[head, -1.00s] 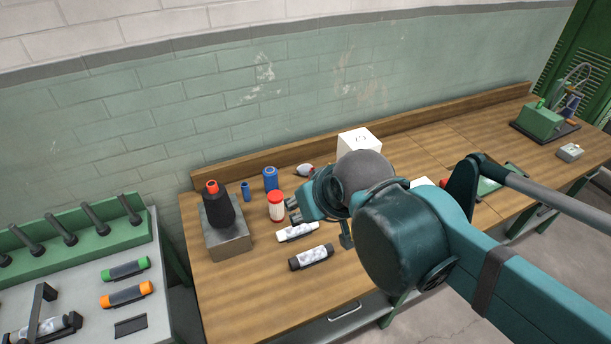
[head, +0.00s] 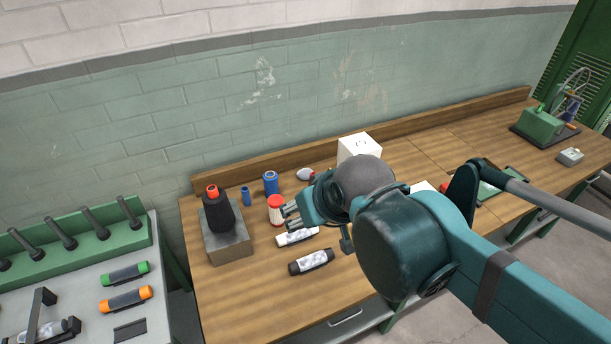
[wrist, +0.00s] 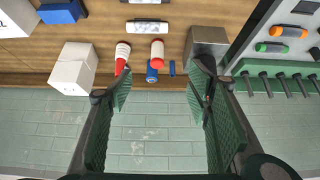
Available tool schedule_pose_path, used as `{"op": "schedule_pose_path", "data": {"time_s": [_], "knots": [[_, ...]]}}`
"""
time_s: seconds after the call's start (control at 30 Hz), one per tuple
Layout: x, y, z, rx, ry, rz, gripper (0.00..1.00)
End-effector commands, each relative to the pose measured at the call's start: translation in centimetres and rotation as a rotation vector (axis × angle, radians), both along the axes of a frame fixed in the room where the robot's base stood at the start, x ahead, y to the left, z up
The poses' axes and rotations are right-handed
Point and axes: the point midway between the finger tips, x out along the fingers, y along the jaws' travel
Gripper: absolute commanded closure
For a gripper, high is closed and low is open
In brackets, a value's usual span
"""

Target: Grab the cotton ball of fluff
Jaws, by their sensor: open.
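I cannot pick out a cotton ball of fluff for certain. A small whitish rounded thing with a red part (head: 306,174) lies near the back of the bench in the head view, but its material is too small to tell. My gripper (head: 290,217) is over the bench, just right of a red-capped white jar (head: 276,204). In the wrist view my gripper (wrist: 163,76) has its two green fingers wide apart with nothing held between them. The jar (wrist: 157,53) shows beyond the fingertips. My arm hides part of the bench.
A blue cylinder (head: 270,183) and a smaller blue one (head: 246,196) stand behind the jar. A white box (head: 358,147) is by the back ledge.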

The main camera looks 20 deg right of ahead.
Motion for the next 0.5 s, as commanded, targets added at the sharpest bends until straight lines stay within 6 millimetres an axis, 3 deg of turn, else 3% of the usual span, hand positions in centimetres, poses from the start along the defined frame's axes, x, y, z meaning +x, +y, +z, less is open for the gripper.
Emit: {"op": "schedule_pose_path", "data": {"time_s": [0.27, 0.5], "knots": [[0.7, -0.2, 0.4, -0.017, 0.01, 0.016, 0.5], [3.0, -0.8, 1.3, -0.074, 0.044, 0.068, 0.5]]}}
